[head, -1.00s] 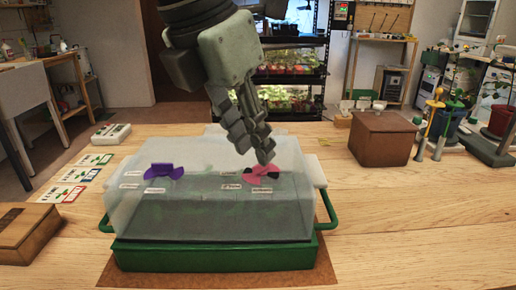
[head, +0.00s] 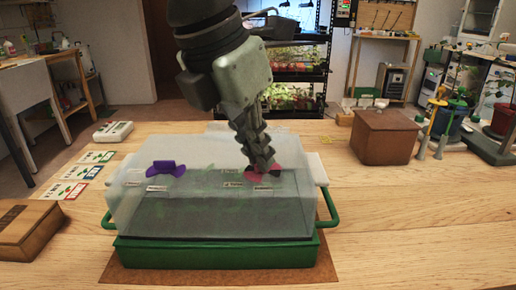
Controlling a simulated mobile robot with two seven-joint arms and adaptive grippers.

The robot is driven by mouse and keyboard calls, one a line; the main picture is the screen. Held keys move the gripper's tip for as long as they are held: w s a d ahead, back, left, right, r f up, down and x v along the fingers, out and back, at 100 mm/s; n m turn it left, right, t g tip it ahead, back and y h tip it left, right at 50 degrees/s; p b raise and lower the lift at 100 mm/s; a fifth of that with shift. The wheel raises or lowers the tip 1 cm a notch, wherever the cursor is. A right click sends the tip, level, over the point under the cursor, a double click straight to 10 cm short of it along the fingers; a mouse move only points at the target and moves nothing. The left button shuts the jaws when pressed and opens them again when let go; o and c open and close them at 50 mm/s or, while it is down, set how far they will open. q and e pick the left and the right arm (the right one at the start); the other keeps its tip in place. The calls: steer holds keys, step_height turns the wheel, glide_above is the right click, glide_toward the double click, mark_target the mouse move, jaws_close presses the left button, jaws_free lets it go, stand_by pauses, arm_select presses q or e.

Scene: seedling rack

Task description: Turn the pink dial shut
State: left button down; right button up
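The pink dial (head: 252,173) sits on the right part of the translucent lid of a green-based propagator (head: 215,253). Dark patches show beside its pink parts. My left gripper (head: 262,166) comes down from above with its fingertips at the dial, hiding its middle. The fingers overlap from this side, so I cannot tell whether they are closed on it. A purple dial (head: 166,168) sits on the left part of the lid, clear of the gripper. Small labels lie near both dials. My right gripper is not in view.
The propagator stands on a brown mat (head: 120,276) with green side handles (head: 331,212). A wooden box (head: 28,230) is at the left, near several label cards (head: 82,171). A brown box (head: 383,138) stands at the back right. The right tabletop is mostly clear.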

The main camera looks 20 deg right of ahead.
arm_select(q)
steer(key=shift+m, duration=0.3)
steer(key=shift+w+m+g+h+b, duration=0.15)
steer(key=shift+m+g+h+b, duration=0.25)
steer(key=shift+m, duration=0.5)
steer(key=m+g, duration=0.1)
steer(key=m, duration=0.1)
steer(key=shift+w+m, duration=0.1)
steer(key=shift+m, duration=0.2)
steer(key=shift+m+g, duration=0.4)
steer(key=shift+m, duration=0.7)
steer(key=shift+w+m, duration=0.1)
steer(key=shift+m, duration=0.4)
steer(key=shift+m+g, duration=0.4)
steer(key=shift+m, duration=0.1)
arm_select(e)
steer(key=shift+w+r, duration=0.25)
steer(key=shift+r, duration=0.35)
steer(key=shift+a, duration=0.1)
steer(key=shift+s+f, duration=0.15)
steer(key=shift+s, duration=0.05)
